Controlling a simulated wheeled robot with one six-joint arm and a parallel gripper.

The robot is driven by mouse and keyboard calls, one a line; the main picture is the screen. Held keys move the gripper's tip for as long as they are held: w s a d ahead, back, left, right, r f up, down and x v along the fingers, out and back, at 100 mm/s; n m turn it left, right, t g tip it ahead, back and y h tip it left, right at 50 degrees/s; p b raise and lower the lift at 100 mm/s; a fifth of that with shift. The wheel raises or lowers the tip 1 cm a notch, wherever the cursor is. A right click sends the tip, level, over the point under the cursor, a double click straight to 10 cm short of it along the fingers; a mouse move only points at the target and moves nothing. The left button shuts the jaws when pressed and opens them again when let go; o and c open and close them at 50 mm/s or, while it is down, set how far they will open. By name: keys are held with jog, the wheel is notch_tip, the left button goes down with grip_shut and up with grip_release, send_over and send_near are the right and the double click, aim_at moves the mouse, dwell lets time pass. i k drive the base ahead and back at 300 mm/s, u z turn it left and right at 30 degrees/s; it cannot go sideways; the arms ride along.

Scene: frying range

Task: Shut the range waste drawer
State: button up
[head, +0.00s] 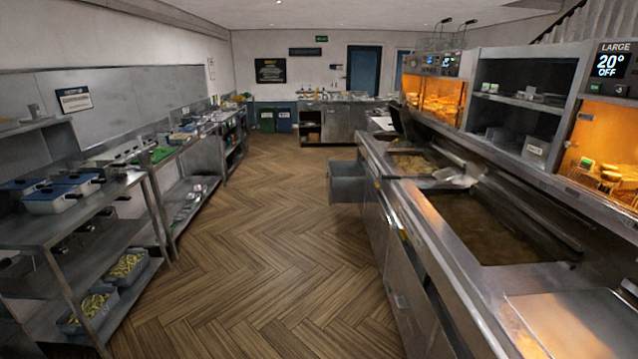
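The range (405,240) runs along the right side, a long steel unit with oil pans in its top. A steel drawer (347,182) sticks out of its front into the aisle, near the far end of the range. It stands open, well out from the front panels. I take it for the waste drawer; its inside is too small to make out. My gripper is not in view.
The wood-patterned aisle floor (240,230) is clear up to the open drawer. Steel shelving (75,235) with tubs of chips lines the left. A handle (397,298) sits on the nearer range front. Two bins (275,119) stand at the back.

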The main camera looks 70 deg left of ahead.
aim_at(346, 181)
jog(key=u, duration=0.2)
jog(key=k, duration=0.4)
jog(key=u, duration=1.95)
jog(key=i, duration=1.7)
jog(key=u, duration=1)
jog(key=i, duration=2.35)
jog(key=z, duration=0.65)
jog(key=i, duration=1.35)
jog(key=k, duration=0.6)
jog(key=z, duration=0.3)
jog(key=i, duration=0.85)
jog(key=z, duration=0.7)
jog(key=i, duration=0.95)
jog(key=u, duration=0.1)
